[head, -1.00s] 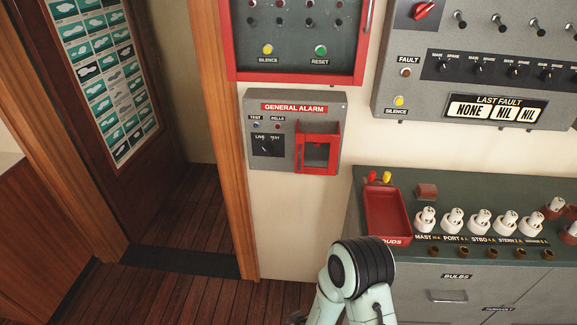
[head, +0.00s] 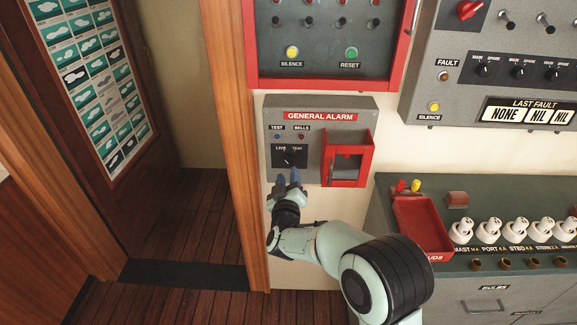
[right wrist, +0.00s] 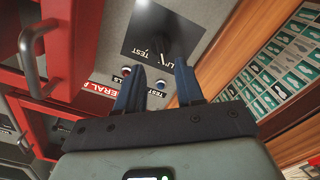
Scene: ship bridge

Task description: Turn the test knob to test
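The grey general alarm box (head: 318,108) hangs on the wall. The small test knob (head: 287,161) sits on its black plate, below the labels LIVE and TEST. Its exact pointing is too small to tell. My right gripper (head: 288,178) is just below the knob, with two blue fingers pointing up at it. In the right wrist view, the right gripper (right wrist: 160,72) is open, with a clear gap between its fingers. The knob (right wrist: 162,44) shows just beyond the gap; I cannot tell whether a finger touches it. My left gripper is not in view.
A red-framed panel (head: 322,84) is above. A console with a red tray (head: 422,225) stands at the right. A wooden door frame (head: 232,150) is at the left.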

